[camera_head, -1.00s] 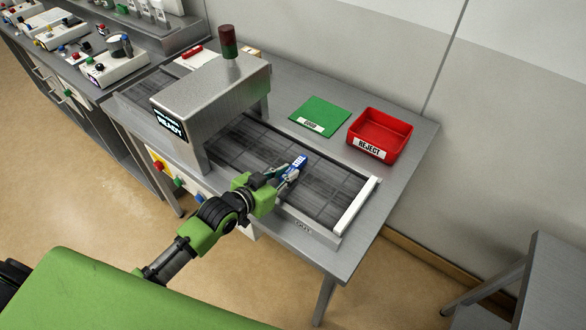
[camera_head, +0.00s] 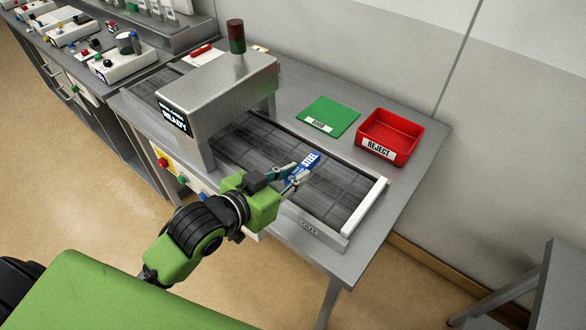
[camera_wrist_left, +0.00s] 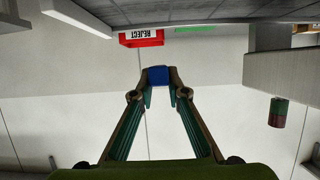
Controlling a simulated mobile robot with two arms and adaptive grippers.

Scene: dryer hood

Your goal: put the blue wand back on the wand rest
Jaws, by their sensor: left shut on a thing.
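A red piece (camera_head: 201,49) lies on a pale plate behind the hood; I cannot tell whether this is the wand rest. My right gripper is not in view.
A red REJECT bin (camera_head: 388,136) and a green mat (camera_head: 330,115) lie behind the belt. A white bar (camera_head: 364,207) crosses the belt's right end. The hood carries a READY display (camera_head: 173,115) and a dark red beacon (camera_head: 236,36). Coloured buttons are on the front panel.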

